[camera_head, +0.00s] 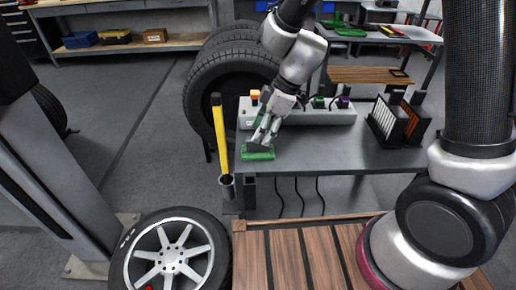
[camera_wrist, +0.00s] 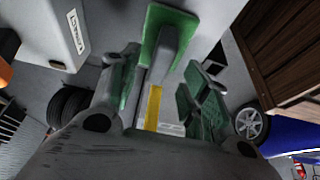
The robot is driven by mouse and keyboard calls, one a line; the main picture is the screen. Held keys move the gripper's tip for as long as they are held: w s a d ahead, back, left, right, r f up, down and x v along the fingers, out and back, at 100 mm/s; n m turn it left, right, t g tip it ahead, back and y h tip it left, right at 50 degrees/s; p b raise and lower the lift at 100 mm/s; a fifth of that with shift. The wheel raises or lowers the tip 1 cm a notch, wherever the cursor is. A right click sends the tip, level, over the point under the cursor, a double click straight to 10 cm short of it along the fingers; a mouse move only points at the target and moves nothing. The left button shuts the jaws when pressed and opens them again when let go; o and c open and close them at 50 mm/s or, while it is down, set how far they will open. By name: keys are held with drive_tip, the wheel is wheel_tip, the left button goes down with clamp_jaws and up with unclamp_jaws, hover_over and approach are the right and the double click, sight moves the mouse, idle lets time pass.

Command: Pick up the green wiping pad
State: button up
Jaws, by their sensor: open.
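The green wiping pad (camera_head: 258,154) lies at the front left corner of the grey bench. It has a grey handle on top. In the wrist view the green pad (camera_wrist: 158,24) is ahead of my gripper, its grey handle pointing back toward the jaws. My gripper (camera_wrist: 160,78) is open, with its two green-lined fingers spread to either side of the handle's line. In the head view my gripper (camera_head: 264,134) comes down just above the pad. I cannot tell whether the fingers touch the handle.
A yellow-handled tool (camera_head: 222,140) stands upright at the bench's left edge. A white box with coloured buttons (camera_head: 325,114) is behind the pad. Slotted racks (camera_head: 388,120) stand at the right. A wheel (camera_head: 170,255) is in front at left. The bench (camera_head: 325,155) is clear right of the pad.

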drive_tip(key=x, duration=0.4)
drive_tip(key=shift+f, duration=0.1)
clamp_jaws()
wheel_tip(320, 180, up, 10)
drive_tip(key=shift+r, duration=0.1)
drive_tip(key=c, duration=0.7)
unclamp_jaws()
drive_tip(key=shift+c, duration=1.4)
drive_tip(key=shift+s, duration=0.1)
